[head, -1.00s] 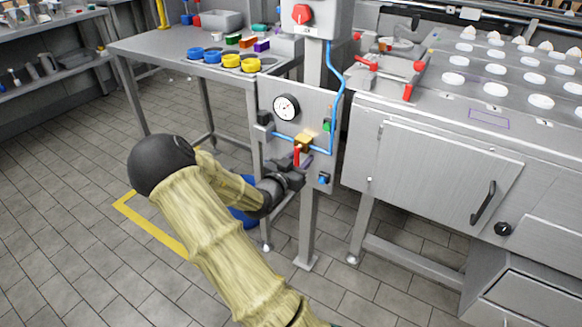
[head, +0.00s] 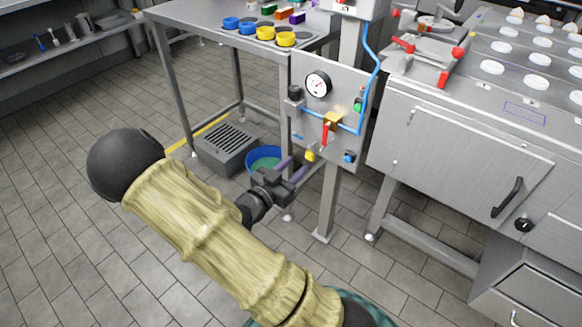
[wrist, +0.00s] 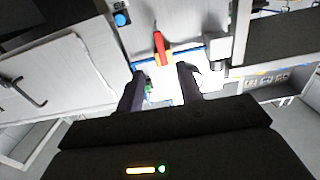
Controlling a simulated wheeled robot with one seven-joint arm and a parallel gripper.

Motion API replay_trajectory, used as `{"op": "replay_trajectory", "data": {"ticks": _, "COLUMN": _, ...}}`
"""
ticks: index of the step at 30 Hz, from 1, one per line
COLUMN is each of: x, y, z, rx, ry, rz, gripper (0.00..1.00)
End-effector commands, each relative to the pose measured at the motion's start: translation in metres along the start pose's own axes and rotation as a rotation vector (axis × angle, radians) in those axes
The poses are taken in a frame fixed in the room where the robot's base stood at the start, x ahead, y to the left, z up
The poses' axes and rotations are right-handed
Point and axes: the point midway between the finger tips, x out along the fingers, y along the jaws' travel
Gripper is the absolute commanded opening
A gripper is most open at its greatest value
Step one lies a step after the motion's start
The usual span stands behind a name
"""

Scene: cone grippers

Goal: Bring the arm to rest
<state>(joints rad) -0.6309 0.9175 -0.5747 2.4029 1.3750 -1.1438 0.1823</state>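My gripper (head: 297,168) is in front of and below the gauge panel (head: 308,112) in the head view. Its two dark purple fingers are spread apart with nothing seen between them; it also shows open in the wrist view (wrist: 161,76). The panel's red lever (head: 325,136) hangs down below a brass valve (head: 333,119). In the wrist view the red lever (wrist: 160,44) lies beyond the fingertips, apart from them. My arm, in a pale yellow sleeve, is bent, with its black elbow out to the left.
A steel table (head: 215,20) with blue and yellow cups stands behind left. A steel cabinet (head: 450,165) with a black handle is on the right. A blue tub (head: 264,155) and a grey grated box (head: 228,143) sit on the floor behind my gripper. The tiled floor at left is open.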

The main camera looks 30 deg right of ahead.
Motion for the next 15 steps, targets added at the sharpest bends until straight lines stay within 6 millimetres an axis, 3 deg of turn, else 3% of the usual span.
{"op": "replay_trajectory", "data": {"ticks": 15, "x": -0.0070, "y": 0.0002, "z": 0.0003, "rx": 0.000, "ry": 0.000, "rz": 0.000, "gripper": 0.36}}
